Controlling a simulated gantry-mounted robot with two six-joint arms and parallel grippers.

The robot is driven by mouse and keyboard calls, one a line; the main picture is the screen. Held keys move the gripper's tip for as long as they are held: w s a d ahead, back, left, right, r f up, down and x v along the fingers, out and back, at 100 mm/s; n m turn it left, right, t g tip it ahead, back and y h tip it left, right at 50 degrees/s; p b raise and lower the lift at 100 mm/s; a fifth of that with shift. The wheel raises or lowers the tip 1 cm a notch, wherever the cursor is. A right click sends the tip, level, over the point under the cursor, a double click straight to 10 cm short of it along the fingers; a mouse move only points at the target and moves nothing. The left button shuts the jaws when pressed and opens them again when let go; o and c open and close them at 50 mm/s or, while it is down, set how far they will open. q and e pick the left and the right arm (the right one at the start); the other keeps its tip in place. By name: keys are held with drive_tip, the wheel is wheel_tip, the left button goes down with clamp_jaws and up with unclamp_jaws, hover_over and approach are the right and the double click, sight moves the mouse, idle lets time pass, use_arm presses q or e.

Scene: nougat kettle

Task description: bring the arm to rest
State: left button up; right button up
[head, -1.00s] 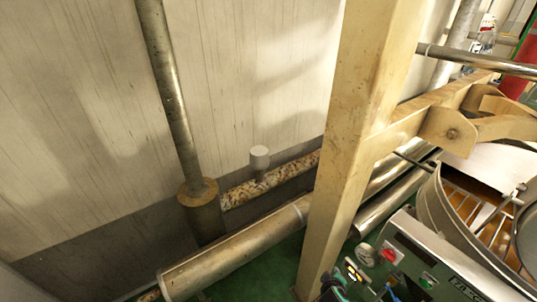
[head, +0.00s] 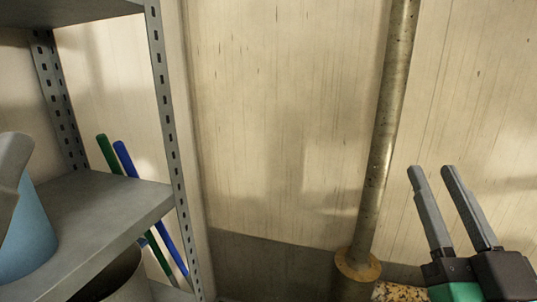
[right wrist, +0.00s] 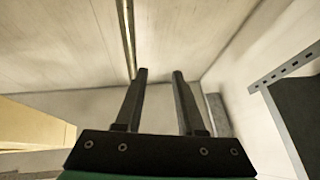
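My right gripper (head: 433,172) is at the lower right of the head view, pointing up, in front of the pale wall. Its two grey fingers stand apart with nothing between them. In the right wrist view the same gripper (right wrist: 159,75) shows two parallel dark fingers with a clear gap and only wall behind. My left gripper is not in the head view.
A grey metal shelf (head: 100,215) stands at the left, holding a blue container (head: 28,235). Green and blue poles (head: 125,160) lean behind it. A vertical pipe (head: 385,130) runs along the wall (head: 280,120) left of my right gripper. The space between shelf and pipe looks clear.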

drive_tip(key=s+a+r+n+t+y, duration=0.2)
drive_tip(key=s+a+r+t+y, duration=0.25)
drive_tip(key=s+r, duration=0.45)
wheel_tip(320, 180, up, 15)
drive_tip(key=d+g+p, duration=0.1)
drive_tip(key=p, duration=1.6)
drive_tip(key=shift+d+r+y, duration=0.1)
drive_tip(key=shift+y, duration=0.15)
